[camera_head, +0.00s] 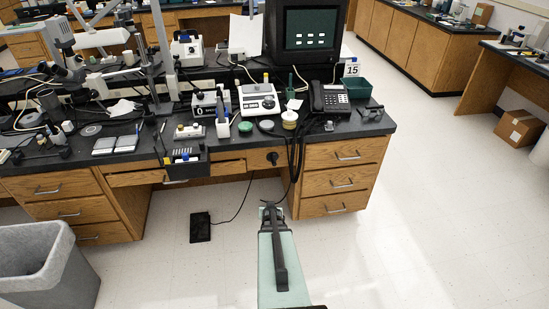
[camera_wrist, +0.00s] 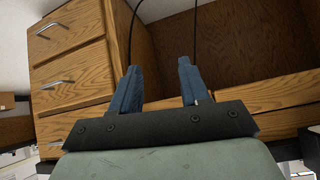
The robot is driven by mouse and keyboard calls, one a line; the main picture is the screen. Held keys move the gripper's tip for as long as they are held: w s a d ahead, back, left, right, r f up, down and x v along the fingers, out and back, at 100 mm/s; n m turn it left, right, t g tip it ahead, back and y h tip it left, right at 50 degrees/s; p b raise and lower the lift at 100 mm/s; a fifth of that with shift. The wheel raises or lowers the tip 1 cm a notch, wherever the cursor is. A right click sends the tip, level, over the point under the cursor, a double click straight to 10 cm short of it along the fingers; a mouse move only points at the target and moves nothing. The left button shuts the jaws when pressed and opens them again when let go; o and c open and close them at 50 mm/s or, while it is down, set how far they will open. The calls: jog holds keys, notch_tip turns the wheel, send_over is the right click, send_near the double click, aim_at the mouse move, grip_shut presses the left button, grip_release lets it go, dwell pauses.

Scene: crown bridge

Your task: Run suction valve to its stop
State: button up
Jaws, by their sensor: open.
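A black round knob (camera_head: 272,157) sits on the wooden front just under the bench top in the head view. It may be the suction valve, but its markings are too small to read. The knob does not show in the wrist view. My gripper (camera_head: 269,206) is in front of the bench, lower than the knob and apart from it. In the wrist view my gripper (camera_wrist: 158,68) has two blue fingers standing well apart, with nothing between them.
Black cables (camera_head: 295,150) hang over the bench edge just right of the knob. Drawers (camera_head: 338,182) stand right of my gripper. A black foot pedal (camera_head: 200,227) lies on the floor, and a grey bin (camera_head: 45,262) stands at left.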

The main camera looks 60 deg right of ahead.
jog(key=w+d+r+t+h, duration=0.2)
jog(key=d+r+h, duration=0.2)
jog(key=r, duration=0.3)
jog(key=t+h, duration=0.2)
jog(key=h, duration=0.2)
send_near(274, 158)
jog(key=shift+m, duration=0.3)
jog(key=x, duration=1.1)
jog(key=shift+s, duration=0.1)
grip_shut()
